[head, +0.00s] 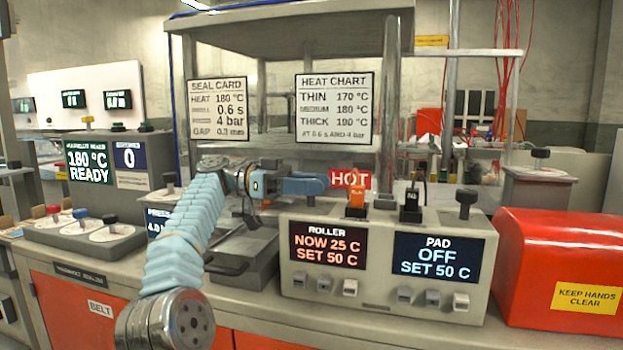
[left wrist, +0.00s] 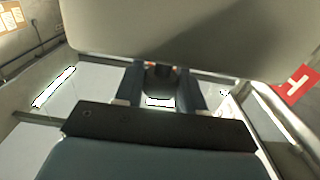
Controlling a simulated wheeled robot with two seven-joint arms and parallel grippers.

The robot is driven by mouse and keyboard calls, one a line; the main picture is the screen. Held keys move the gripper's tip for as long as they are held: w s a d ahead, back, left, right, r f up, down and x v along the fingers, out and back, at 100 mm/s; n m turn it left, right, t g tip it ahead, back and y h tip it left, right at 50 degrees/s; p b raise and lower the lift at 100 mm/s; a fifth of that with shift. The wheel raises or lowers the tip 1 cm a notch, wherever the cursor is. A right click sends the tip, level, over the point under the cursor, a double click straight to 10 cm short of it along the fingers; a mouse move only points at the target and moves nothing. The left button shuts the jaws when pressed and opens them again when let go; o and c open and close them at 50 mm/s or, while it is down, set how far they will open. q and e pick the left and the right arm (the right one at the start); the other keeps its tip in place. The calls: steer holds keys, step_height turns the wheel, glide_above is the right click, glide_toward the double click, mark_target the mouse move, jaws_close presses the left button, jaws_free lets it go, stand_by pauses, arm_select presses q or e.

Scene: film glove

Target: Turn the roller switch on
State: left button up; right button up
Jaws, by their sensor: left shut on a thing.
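The heater box (head: 322,282) stands on the bench, with a ROLLER display (head: 327,246) reading NOW 25 C, SET 50 C. The orange roller switch (head: 356,203) glows on its top. The dark pad switch (head: 410,206) stands to its right, above a PAD display (head: 438,257) reading OFF. My left gripper (head: 322,184) reaches in from the left, just left of the orange switch, close to the HOT sign (head: 350,180). In the left wrist view its fingers (left wrist: 161,92) are shut on a small dark piece (left wrist: 160,79), which I cannot identify. My right gripper is not in view.
A red cover (head: 560,250) marked KEEP HANDS CLEAR stands right of the box. A black knob (head: 466,198) rises at the box's right end. The SEAL CARD (head: 217,109) and HEAT CHART (head: 334,108) hang behind. A grey tray-like unit (head: 243,265) sits below my left arm.

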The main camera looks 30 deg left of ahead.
arm_select(q)
steer(key=shift+r, duration=0.45)
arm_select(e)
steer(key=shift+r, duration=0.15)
arm_select(q)
steer(key=o, duration=1)
steer(key=shift+c, duration=0.2)
steer(key=shift+f, duration=0.2)
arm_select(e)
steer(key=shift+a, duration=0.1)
